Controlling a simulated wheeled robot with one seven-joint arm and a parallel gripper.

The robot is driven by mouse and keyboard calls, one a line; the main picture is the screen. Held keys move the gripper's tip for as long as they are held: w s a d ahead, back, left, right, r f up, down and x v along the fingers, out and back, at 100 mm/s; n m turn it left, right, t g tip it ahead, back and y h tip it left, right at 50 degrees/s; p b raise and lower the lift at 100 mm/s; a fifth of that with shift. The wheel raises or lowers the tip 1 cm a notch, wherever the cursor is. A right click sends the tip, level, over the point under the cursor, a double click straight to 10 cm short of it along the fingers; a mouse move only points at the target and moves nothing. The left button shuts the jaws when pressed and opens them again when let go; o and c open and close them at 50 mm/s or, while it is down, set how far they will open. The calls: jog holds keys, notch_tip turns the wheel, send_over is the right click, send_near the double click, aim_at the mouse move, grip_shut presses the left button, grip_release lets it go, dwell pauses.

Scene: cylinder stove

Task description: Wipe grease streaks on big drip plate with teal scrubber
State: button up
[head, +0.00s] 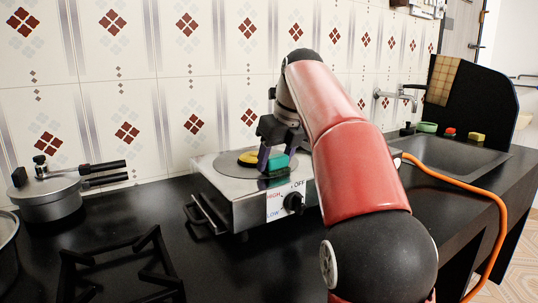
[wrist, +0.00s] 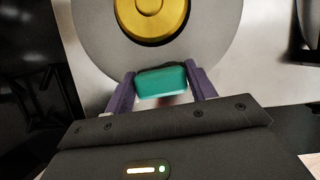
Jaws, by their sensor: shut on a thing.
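My gripper (head: 273,162) is over the front part of the stove and shut on the teal scrubber (head: 278,163). In the wrist view the scrubber (wrist: 162,82) sits between my two purple fingers (wrist: 160,90). The big drip plate (head: 226,164) is a grey disc on top of the metal stove (head: 209,181), with a yellow round piece (head: 248,158) at its middle. In the wrist view the scrubber is by the near rim of the plate (wrist: 98,42). I cannot tell whether it touches the plate. A faint reddish-brown mark shows beside the scrubber; I cannot make out clear grease streaks.
A pressure cooker (head: 48,197) stands at the left on the black counter (head: 150,220). A black burner grate (head: 122,270) is in front. A sink (head: 440,155) with a faucet (head: 390,97) and small items is at the right. An orange hose (head: 480,190) runs along the counter's right side.

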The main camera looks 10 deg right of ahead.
aim_at(294, 168)
jog(key=shift+w+d+f, duration=0.1)
jog(key=shift+w+d, duration=0.2)
jog(key=shift+d, duration=0.5)
jog(key=shift+w+d, duration=0.25)
jog(key=shift+d, duration=0.6)
jog(key=shift+w+d+f, duration=0.1)
jog(key=shift+w+d, duration=0.2)
jog(key=shift+d, duration=0.5)
jog(key=shift+s+a+r, duration=0.1)
jog(key=shift+s+a, duration=0.2)
jog(key=shift+a, duration=0.55)
jog(key=shift+s+a+r, duration=0.1)
jog(key=shift+s+a, duration=0.2)
jog(key=shift+a, duration=0.55)
jog(key=shift+s+a+f, duration=0.1)
jog(key=shift+s+a, duration=0.1)
jog(key=shift+a, duration=0.4)
jog(key=shift+s+a+f, duration=0.1)
jog(key=shift+s+a, duration=0.1)
jog(key=shift+a, duration=0.4)
jog(key=shift+s+a+f, duration=0.1)
jog(key=shift+s+a, duration=0.1)
jog(key=shift+a, duration=0.4)
jog(key=shift+r, duration=0.1)
notch_tip(294, 168, up, 5)
jog(key=shift+w+f, duration=0.1)
jog(key=shift+w, duration=0.05)
jog(key=shift+r, duration=0.6)
